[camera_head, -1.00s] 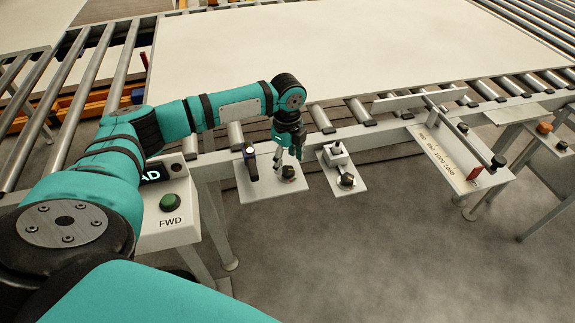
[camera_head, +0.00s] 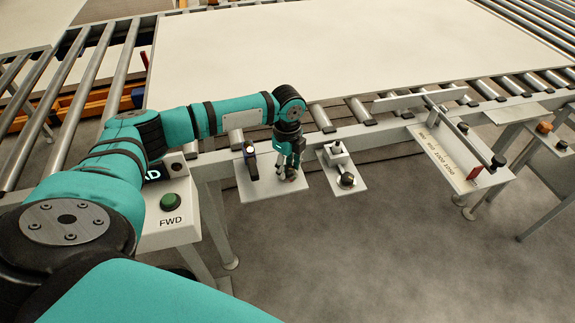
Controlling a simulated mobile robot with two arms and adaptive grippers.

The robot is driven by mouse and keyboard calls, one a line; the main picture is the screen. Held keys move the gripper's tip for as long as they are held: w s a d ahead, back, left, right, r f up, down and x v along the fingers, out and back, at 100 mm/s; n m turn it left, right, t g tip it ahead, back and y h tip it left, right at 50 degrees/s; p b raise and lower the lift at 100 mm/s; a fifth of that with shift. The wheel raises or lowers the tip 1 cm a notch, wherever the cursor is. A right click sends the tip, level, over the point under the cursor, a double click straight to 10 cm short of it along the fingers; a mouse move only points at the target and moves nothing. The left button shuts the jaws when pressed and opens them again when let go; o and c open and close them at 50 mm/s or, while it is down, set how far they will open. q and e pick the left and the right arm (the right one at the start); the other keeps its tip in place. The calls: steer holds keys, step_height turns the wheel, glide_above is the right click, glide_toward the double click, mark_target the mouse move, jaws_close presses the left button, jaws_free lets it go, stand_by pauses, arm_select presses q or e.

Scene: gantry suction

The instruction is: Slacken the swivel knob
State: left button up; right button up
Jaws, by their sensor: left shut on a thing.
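My left gripper (camera_head: 288,168) points down over the left small grey plate (camera_head: 258,190) on the front of the conveyor frame. It is shut on a dark round knob (camera_head: 289,177) on that plate, and its fingers hide most of the knob. No label naming it the swivel knob can be read. A second dark knob (camera_head: 347,180) stands clear on the small plate to the right, in front of a pale block (camera_head: 337,156). My right gripper is not in view.
A dark upright post with a blue part (camera_head: 250,160) stands close left of my left gripper. A green FWD button (camera_head: 171,202) is on a box at left. A large white sheet (camera_head: 350,50) lies on the rollers behind. A scale plate with a red tab (camera_head: 474,174) is at right.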

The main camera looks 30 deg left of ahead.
mark_target(288, 169)
arm_select(q)
steer(key=shift+r+n+p, duration=0.15)
steer(key=shift+n+p, duration=0.15)
steer(key=shift+p, duration=0.45)
steer(key=n+p, duration=0.3)
steer(key=p, duration=0.2)
steer(key=shift+r, duration=0.1)
steer(key=shift+n+p, duration=0.85)
steer(key=shift+n, duration=0.25)
steer(key=shift+f+n+p, duration=0.2)
steer(key=shift+n+p, duration=0.25)
steer(key=shift+n, duration=0.05)
steer(key=o, duration=1.1)
steer(key=shift+o, duration=0.2)
steer(key=shift+r, duration=0.1)
step_height(288, 169, up, 12)
